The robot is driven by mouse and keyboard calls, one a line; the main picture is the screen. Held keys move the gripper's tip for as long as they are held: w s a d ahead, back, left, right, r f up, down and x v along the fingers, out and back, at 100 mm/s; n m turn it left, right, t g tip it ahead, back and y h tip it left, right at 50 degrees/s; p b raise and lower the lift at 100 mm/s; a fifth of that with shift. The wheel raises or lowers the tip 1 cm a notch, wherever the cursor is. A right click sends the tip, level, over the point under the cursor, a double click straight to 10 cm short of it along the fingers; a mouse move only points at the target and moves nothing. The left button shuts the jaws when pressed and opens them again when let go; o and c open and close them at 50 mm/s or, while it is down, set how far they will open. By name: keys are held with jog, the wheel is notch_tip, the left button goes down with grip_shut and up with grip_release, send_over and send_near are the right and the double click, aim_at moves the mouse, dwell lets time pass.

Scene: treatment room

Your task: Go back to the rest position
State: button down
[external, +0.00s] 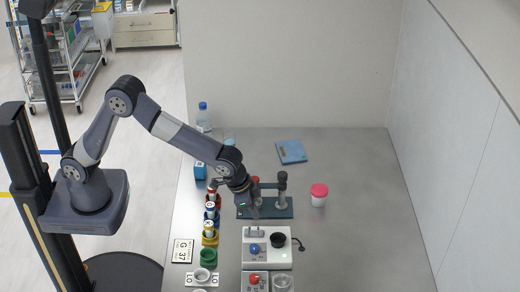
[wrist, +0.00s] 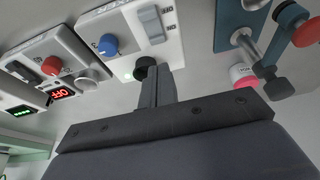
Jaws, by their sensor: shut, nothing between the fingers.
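My gripper (external: 250,207) hangs over the table in the external view, just above the far edge of a white device with a blue knob (external: 255,248). Its fingers are shut with nothing between them. In the wrist view the closed fingers (wrist: 158,85) point toward that device's white panel (wrist: 165,45), in front of its black part. The arm reaches out from my column on the left, bent at the elbow. I cannot tell whether the fingertips touch the device.
A blue-based stand (external: 280,211) is right beside my gripper. A red-lidded jar (external: 319,195) stands to the right. Several coloured holders, including a green one (external: 208,257), line the left. The table's right side is clear.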

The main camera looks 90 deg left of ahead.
jog(key=w+b+v, duration=0.1)
jog(key=v, duration=1.1)
jog(key=w+a+n+t+h+b, duration=0.2)
jog(key=a+n+t+h+b, duration=0.2)
jog(key=a+b, duration=0.4)
jog(key=w+a+n+t+h+b, duration=0.3)
jog(key=a+n+t+b, duration=0.4)
jog(key=a, duration=1)
jog(key=shift+w+a+f+n+h+b, duration=0.25)
jog(key=shift+n+h+b, duration=0.4)
jog(key=shift+n+h, duration=0.35)
